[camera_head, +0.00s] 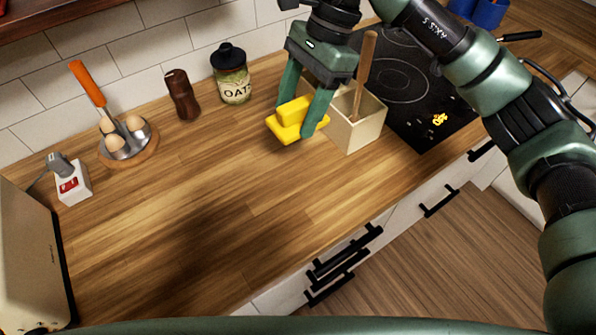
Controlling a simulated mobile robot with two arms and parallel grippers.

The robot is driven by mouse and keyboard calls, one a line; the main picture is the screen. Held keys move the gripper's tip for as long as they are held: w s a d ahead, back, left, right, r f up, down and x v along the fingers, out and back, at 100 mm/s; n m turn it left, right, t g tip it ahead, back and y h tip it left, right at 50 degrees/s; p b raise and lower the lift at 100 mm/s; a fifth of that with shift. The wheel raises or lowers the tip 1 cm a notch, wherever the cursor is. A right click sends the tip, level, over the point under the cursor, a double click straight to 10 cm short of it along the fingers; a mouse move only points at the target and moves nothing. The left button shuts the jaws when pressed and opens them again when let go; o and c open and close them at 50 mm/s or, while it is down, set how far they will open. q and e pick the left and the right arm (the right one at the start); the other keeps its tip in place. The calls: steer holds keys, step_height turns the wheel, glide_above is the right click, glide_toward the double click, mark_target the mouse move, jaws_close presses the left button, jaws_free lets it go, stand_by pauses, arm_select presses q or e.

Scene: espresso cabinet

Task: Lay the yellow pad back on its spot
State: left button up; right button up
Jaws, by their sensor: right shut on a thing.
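My right gripper (294,117) comes in from the upper right and is shut on the yellow pad (285,132). The pad is bright yellow, with a raised block on top of a wider flat part, and sits between the two green fingers. It is over the wooden counter (190,190), just left of the beige box. I cannot tell whether its underside touches the counter. No marked spot for it can be made out. My left gripper is not in view.
The open beige box (352,130) holding a wooden handle (364,75) stands close right of the pad. The black cooktop (405,75) lies behind it. An oats jar (232,75), brown mill (182,95) and egg dish (127,145) line the wall. The counter's middle is clear.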

steer(key=p, duration=0.3)
glide_above(293, 183)
steer(key=d, duration=0.1)
steer(key=f, duration=1.2)
steer(key=shift+w+d+f, duration=0.1)
steer(key=shift+w+f, duration=0.05)
steer(key=shift+w, duration=0.2)
steer(key=shift+w+f, duration=0.1)
steer(key=shift+f, duration=0.5)
step_height(293, 183, down, 4)
steer(key=shift+f+p, duration=0.1)
steer(key=shift+p, duration=0.75)
steer(key=shift+f, duration=0.2)
steer(key=o, duration=1.3)
